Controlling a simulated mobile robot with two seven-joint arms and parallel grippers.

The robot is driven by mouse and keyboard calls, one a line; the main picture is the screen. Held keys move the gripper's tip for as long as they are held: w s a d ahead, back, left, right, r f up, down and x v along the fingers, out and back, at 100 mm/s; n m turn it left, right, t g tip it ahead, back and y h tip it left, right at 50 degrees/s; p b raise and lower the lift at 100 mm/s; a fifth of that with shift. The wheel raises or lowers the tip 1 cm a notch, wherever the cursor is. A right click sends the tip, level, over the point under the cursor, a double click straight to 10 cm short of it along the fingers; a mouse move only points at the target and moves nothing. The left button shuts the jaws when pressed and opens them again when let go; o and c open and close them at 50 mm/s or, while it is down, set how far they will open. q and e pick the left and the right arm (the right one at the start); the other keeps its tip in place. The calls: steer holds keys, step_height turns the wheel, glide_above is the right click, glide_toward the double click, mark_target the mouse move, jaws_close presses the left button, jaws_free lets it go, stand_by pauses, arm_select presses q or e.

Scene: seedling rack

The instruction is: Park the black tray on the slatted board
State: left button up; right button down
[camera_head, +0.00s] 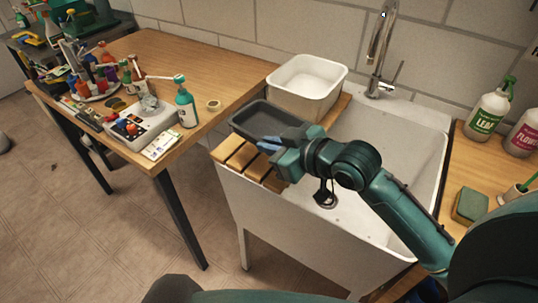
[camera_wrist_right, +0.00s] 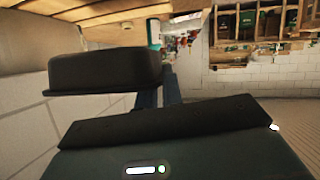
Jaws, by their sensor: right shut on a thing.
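The black tray (camera_head: 268,116) is a shallow dark rectangular tray, level, over the slatted board (camera_head: 232,160) at the left side of the sink. My right gripper (camera_head: 268,143) is shut on the tray's near edge, and its arm reaches in from the right. The wrist view, which looks upside down, shows the tray (camera_wrist_right: 105,70) and the gripper's fingers beside it. Whether the tray touches the slats cannot be told. The board's wooden slats show in front of the tray; the part under it is hidden. My left gripper is not in view.
A white basin (camera_head: 306,84) stands just behind the tray. The white sink (camera_head: 405,150) with its tap (camera_head: 378,60) lies to the right. A wooden table (camera_head: 190,62) to the left carries a teal bottle (camera_head: 186,105) and small items.

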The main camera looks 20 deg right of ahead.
mark_target(281, 128)
steer(key=shift+n+g+y, duration=0.3)
steer(key=shift+n+y, duration=0.3)
steer(key=shift+n, duration=0.1)
steer(key=w+d, duration=0.1)
steer(key=w+d+b, duration=0.1)
steer(key=w+d, duration=0.1)
steer(key=shift+w+r, duration=0.2)
steer(key=shift+r, duration=0.2)
steer(key=shift+w+d+f, duration=0.1)
steer(key=shift+d, duration=0.1)
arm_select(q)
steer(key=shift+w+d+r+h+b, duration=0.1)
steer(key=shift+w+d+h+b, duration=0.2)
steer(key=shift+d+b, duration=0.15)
arm_select(e)
step_height(281, 128, down, 9)
steer(key=shift+f, duration=0.2)
steer(key=shift+f, duration=0.2)
steer(key=c, duration=1.6)
jaws_free()
steer(key=shift+o, duration=0.2)
steer(key=shift+r, duration=0.1)
